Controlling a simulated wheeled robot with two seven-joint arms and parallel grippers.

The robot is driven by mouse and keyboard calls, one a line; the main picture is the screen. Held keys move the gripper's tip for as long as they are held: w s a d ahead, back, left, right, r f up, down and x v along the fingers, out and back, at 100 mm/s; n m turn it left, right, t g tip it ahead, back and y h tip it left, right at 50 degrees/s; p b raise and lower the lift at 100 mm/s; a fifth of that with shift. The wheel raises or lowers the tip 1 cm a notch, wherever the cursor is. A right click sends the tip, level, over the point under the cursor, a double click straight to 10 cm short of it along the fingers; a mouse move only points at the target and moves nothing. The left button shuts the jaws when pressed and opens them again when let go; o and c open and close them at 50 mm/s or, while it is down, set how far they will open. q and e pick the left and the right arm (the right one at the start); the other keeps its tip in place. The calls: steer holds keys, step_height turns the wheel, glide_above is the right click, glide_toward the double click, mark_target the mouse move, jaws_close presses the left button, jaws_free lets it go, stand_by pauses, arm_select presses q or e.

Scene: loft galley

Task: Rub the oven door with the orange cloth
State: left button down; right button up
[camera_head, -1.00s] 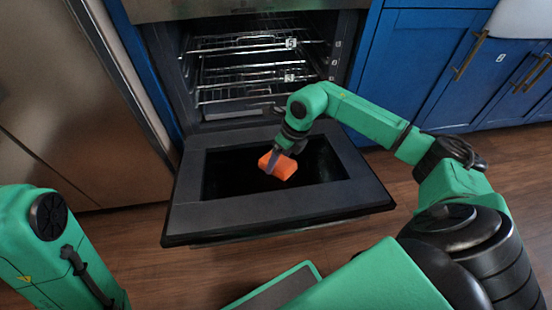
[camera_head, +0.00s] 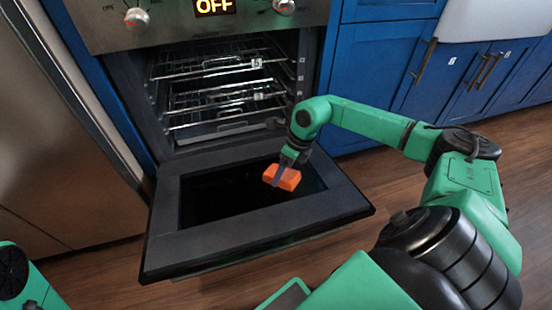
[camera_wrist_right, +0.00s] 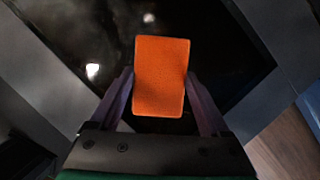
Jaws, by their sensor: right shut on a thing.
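The oven door (camera_head: 335,203) is folded down open, with a dark glass pane inside a grey frame. The orange cloth (camera_head: 287,178) is a small block-like piece over the right part of the glass. My right gripper (camera_head: 281,172) is shut on it. In the right wrist view the cloth (camera_wrist_right: 161,76) sits between the two fingers (camera_wrist_right: 158,100), with the dark glass (camera_wrist_right: 70,45) behind it. I cannot tell whether the cloth touches the glass. My left gripper is out of view; only part of my left arm shows at the lower left.
The open oven cavity with wire racks (camera_head: 215,95) is behind the door. A control panel (camera_head: 210,18) reading OFF is above it. A steel fridge (camera_head: 55,130) stands close on the left. Blue cabinets (camera_head: 380,60) are on the right. Wooden floor (camera_head: 420,185) is clear in front.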

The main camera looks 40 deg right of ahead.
steer(key=shift+s+d, duration=0.25)
steer(key=shift+d, duration=0.4)
steer(key=shift+s+d, duration=0.25)
steer(key=shift+d, duration=0.4)
steer(key=r+p, duration=0.2)
steer(key=r, duration=0.1)
steer(key=w+r+p, duration=0.1)
steer(key=r+p, duration=0.1)
steer(key=r, duration=0.1)
steer(key=shift+w+d+r, duration=0.1)
steer(key=shift+w+d, duration=0.05)
steer(key=r+p, duration=0.2)
steer(key=shift+w+d+r+p, duration=0.1)
steer(key=shift+w+r+p, duration=0.2)
steer(key=shift+r, duration=0.05)
